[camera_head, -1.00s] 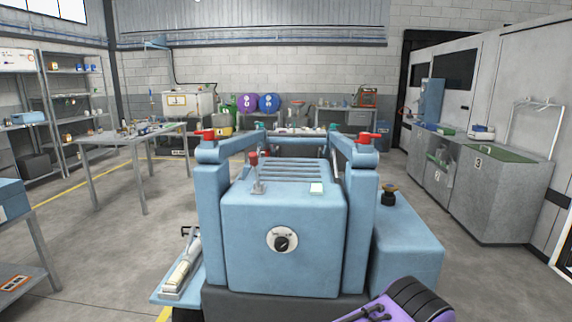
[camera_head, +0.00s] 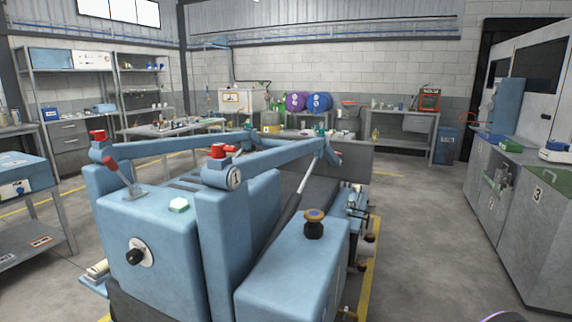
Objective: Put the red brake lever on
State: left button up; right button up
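A lever with a red grip on a grey rod (camera_head: 122,178) stands on top of the blue machine (camera_head: 150,225) and leans to the left. Two more red-handled fittings sit on the machine's posts: a near red handle (camera_head: 220,151) above the round plate marked 1, and a far red handle (camera_head: 98,136) on the left post. I cannot tell by its look which is the brake lever, or whether any is on. Neither of my grippers shows; only a purple sliver is at the bottom right edge.
A blue side box with an orange-topped black knob (camera_head: 314,222) juts out at the machine's right. Open floor (camera_head: 425,240) lies between the machine and the grey cabinets (camera_head: 530,210) on the right. A blue cart (camera_head: 25,185) stands at left.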

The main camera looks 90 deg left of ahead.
aim_at(108, 161)
jog(key=i, duration=0.45)
jog(key=u, duration=4.15)
jog(key=k, duration=0.5)
jog(key=z, duration=0.45)
jog(key=i, duration=0.6)
jog(key=u, duration=0.25)
